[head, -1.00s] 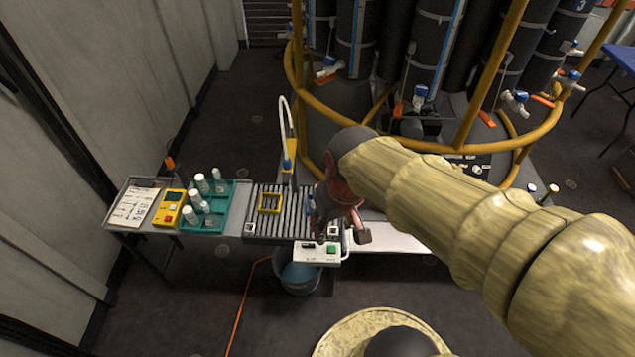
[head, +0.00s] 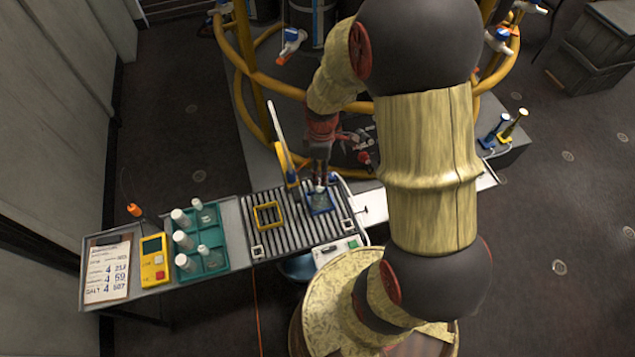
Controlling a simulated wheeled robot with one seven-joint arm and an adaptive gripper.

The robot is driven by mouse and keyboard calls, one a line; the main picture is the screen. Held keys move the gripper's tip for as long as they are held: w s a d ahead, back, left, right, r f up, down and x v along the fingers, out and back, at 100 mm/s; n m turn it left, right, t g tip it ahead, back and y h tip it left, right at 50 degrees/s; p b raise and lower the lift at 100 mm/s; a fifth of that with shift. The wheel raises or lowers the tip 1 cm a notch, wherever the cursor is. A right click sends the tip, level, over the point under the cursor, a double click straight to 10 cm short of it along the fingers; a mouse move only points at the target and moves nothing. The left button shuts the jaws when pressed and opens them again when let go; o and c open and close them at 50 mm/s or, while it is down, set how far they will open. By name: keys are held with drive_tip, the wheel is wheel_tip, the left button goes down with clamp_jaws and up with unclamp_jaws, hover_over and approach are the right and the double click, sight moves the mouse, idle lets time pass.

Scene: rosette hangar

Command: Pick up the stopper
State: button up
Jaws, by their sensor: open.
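My gripper (head: 320,183) is open and points down over the slatted rack (head: 288,228). Below it a blue square frame (head: 321,211) sits on the right part of the rack, with something clear or greenish inside. A small pale thing (head: 319,189) shows at the fingertips, at the top of that frame. It may be the stopper, but it is too small to be sure, and I cannot tell whether the fingers touch it.
A yellow square frame (head: 268,215) and a yellow post with a white hose (head: 283,158) stand close left of my gripper. Further left are a teal tray (head: 217,212) with several white bottles, a yellow meter (head: 154,261) and a written card (head: 107,270). Yellow rails (head: 245,55) stand behind.

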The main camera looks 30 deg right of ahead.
sight(320, 188)
drive_tip(key=shift+w+a+f+b, duration=0.1)
drive_tip(key=shift+f+b, duration=1.65)
drive_tip(key=shift+f, duration=2.2)
drive_tip(key=shift+c, duration=1.2)
drive_tip(key=c, duration=0.7)
drive_tip(key=shift+c, duration=0.2)
drive_tip(key=shift+r, duration=0.1)
